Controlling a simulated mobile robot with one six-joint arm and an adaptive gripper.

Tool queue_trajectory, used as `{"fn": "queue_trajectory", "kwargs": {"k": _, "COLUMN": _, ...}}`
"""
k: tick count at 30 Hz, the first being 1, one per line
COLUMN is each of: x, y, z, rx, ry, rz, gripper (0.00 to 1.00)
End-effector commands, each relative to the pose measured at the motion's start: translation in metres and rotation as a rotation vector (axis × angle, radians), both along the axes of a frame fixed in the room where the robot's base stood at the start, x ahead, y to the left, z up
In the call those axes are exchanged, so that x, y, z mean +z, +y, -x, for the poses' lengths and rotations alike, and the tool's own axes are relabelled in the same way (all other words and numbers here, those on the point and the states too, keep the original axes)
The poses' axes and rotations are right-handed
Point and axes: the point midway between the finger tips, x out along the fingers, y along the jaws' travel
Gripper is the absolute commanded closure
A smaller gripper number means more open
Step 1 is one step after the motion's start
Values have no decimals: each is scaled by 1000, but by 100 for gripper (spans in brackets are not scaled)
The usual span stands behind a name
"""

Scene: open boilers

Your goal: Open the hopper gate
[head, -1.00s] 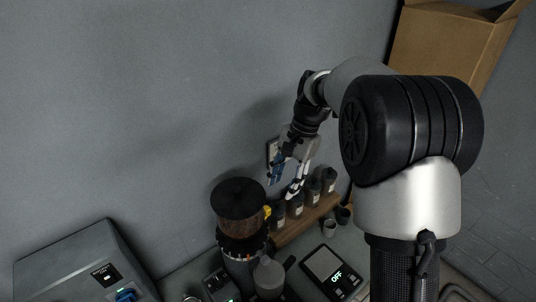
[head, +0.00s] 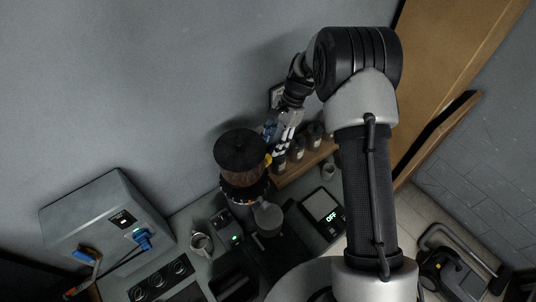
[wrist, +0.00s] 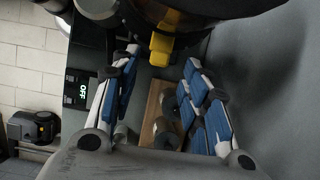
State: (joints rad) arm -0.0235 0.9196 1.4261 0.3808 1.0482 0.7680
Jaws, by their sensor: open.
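The coffee grinder's round dark hopper (head: 240,152), full of brown beans, stands against the wall in the head view. A small yellow tab (head: 267,160), seemingly the hopper gate, sticks out at its right side. In the wrist view the yellow tab (wrist: 161,48) hangs below the hopper's dark rim (wrist: 180,20). My gripper (head: 274,138) is just above and right of the tab in the head view. In the wrist view my gripper (wrist: 161,62) is open, with blue-padded fingers on either side of the tab's line. I cannot tell any contact; nothing is held.
A wooden shelf (head: 318,153) with several dark canisters sits right of the hopper, close under my gripper. A scale reading OFF (head: 323,207) lies in front. A grey machine (head: 108,217) stands at left. The wall is close behind my gripper.

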Motion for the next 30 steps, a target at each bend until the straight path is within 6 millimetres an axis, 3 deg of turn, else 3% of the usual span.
{"fn": "queue_trajectory", "kwargs": {"k": 6, "x": -38, "y": 14, "z": 10, "rx": 2, "ry": 4, "rz": 0, "gripper": 58}}
{"fn": "queue_trajectory", "kwargs": {"k": 12, "x": -57, "y": 20, "z": 14, "rx": -1, "ry": 2, "rz": 0, "gripper": 58}}
{"fn": "queue_trajectory", "kwargs": {"k": 23, "x": -61, "y": 21, "z": 15, "rx": 0, "ry": 0, "rz": 0, "gripper": 59}}
{"fn": "queue_trajectory", "kwargs": {"k": 30, "x": -61, "y": 21, "z": 14, "rx": 0, "ry": 0, "rz": 0, "gripper": 75}}
